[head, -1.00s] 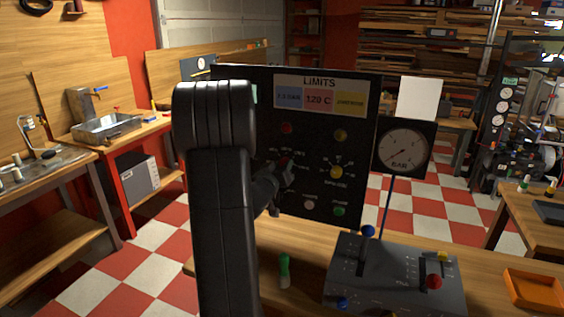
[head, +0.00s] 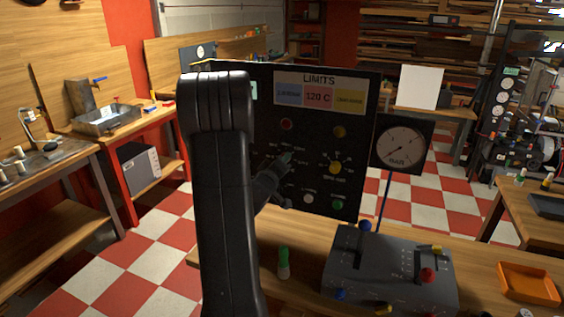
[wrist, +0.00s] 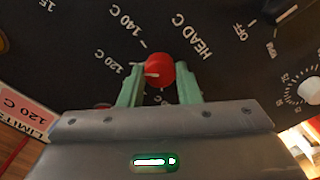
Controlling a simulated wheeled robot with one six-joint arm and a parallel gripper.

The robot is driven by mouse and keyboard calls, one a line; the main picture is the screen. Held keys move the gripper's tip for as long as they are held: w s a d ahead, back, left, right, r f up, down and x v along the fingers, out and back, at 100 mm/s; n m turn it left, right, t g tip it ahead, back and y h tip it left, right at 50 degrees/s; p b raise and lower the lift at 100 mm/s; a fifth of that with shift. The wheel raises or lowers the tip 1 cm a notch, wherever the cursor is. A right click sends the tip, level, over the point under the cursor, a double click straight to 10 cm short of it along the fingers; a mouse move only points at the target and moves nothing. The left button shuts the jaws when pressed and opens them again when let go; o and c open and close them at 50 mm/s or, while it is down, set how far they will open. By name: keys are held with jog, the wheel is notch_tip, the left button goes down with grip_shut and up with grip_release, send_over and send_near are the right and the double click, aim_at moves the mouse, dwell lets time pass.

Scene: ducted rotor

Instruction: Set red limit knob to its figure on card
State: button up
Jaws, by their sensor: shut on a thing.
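The red limit knob (wrist: 158,68) sits on the black panel, beside the words HEAD C. In the wrist view the green fingers of my gripper (wrist: 159,88) are on either side of it, shut on it. Its white mark points left, toward the 120 C print; I cannot tell whether it is exactly on the tick. A 140 C print is above that. In the head view my gripper (head: 287,157) is at the panel and hides this knob. The LIMITS card (head: 319,92) reads 120 C in its pink middle field; it also shows in the wrist view (wrist: 22,118).
Another red knob (head: 287,124), yellow knobs (head: 335,168), a white knob (head: 308,198) and a green knob (head: 337,204) are on the panel. A BAR gauge (head: 402,143) and a grey control box (head: 390,272) stand to the right. A green-topped bottle (head: 284,262) stands on the bench.

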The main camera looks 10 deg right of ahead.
jog(key=o, duration=1)
jog(key=shift+c, duration=0.2)
jog(key=b+v, duration=0.3)
jog(key=v, duration=1.1)
jog(key=shift+w, duration=0.15)
jog(key=p+x, duration=0.3)
jog(key=x, duration=1)
jog(key=shift+w+d, duration=0.25)
jog(key=shift+d, duration=0.05)
